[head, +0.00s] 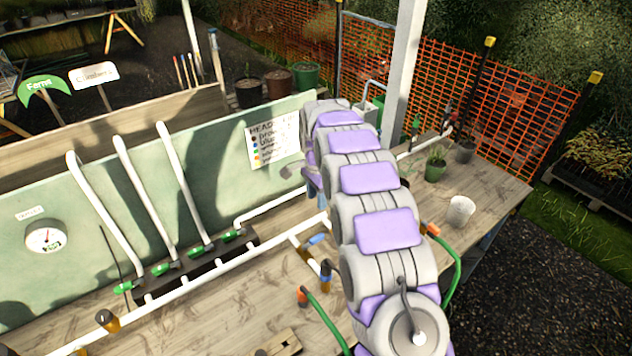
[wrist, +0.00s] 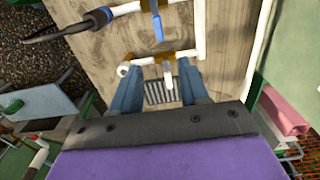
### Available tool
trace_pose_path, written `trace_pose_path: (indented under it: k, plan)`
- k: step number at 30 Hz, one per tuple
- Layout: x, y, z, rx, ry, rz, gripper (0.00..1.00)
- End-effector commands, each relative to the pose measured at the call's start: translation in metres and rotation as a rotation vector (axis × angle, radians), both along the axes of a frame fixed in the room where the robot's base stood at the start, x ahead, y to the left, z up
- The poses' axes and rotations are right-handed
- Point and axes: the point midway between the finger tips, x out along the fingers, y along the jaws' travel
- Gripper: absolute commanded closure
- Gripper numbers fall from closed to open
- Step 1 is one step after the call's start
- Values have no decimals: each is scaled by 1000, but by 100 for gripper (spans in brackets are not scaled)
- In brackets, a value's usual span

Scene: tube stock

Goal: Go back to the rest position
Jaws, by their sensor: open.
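My gripper (wrist: 162,88) is open in the wrist view, its two blue fingers spread apart. A short white pipe stub (wrist: 168,74) and a dark slotted patch show between the fingers, and nothing is clearly held. In the head view my grey and purple arm reaches out over the wooden bench (head: 470,208). The gripper end there is mostly hidden behind the arm's own links. No marker of a rest position is visible.
White pipework (head: 220,262) runs along the bench, with green-handled valves (head: 165,269) and upright pipes left of my arm. A white cup (head: 461,210) and a small potted plant (head: 436,163) stand to the right. Green hoses curve close to my arm. Orange mesh fencing (head: 500,90) stands behind.

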Motion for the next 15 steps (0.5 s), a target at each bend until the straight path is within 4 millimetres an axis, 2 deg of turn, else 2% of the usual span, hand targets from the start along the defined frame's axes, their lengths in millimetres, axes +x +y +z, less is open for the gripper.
trace_pose_path:
  k: [8,11,15]
  plan:
    - [-7,-4,6,1,1,20,55]
    - [-23,-12,19,3,7,63,55]
    - [-56,-27,39,5,20,149,55]
